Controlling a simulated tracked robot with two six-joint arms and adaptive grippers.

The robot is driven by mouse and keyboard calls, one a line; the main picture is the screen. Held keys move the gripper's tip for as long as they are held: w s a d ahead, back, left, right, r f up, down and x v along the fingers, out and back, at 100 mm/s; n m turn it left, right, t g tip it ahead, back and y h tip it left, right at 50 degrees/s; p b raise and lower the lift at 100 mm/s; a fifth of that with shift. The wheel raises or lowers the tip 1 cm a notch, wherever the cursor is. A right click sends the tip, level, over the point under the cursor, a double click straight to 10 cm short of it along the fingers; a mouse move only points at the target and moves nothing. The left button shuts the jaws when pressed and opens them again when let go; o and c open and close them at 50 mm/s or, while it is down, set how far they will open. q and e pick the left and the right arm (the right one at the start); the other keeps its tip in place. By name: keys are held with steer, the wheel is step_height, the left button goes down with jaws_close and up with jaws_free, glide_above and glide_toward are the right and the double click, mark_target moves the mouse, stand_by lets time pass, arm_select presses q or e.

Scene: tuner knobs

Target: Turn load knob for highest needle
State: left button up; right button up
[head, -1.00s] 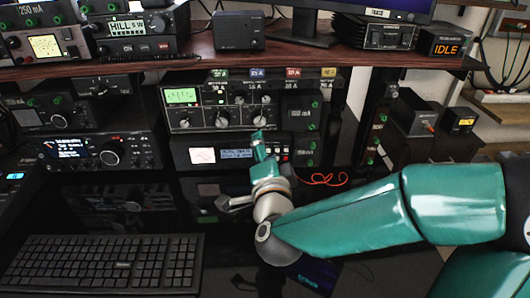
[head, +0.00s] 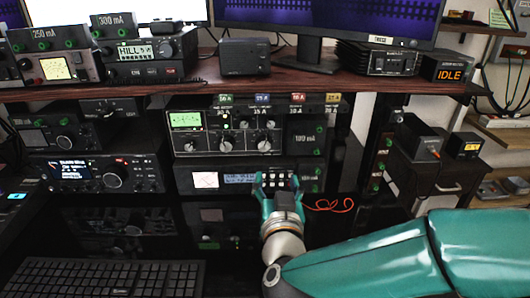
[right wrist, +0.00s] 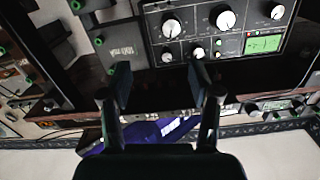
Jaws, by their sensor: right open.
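The tuner (head: 228,133) is a dark box with a lit green meter (head: 186,119) at its upper left and several pale knobs on its front. Which knob is the load knob cannot be read. My right gripper (head: 278,184) is open and empty, fingers pointing forward, below the tuner's right knob (head: 264,146) and in front of the lower unit. In the right wrist view the tuner (right wrist: 235,35) appears upside down with its meter (right wrist: 264,43) and knobs (right wrist: 171,27); the open fingers (right wrist: 161,88) are apart from them. My left gripper is not in view.
The lower unit (head: 207,181) with a small screen sits directly under the tuner. A wooden shelf (head: 300,84) runs above. Radios (head: 90,174) stand at left, a keyboard (head: 100,278) at front left. A red cable (head: 333,205) lies right of my gripper.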

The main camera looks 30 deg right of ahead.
steer(key=s+a+n+b, duration=0.1)
steer(key=a+n+b, duration=0.1)
steer(key=t+p, duration=0.1)
steer(key=p, duration=0.6)
glide_toward(265, 147)
steer(key=x, duration=0.9)
steer(key=shift+w+d, duration=0.1)
steer(key=shift+w, duration=0.2)
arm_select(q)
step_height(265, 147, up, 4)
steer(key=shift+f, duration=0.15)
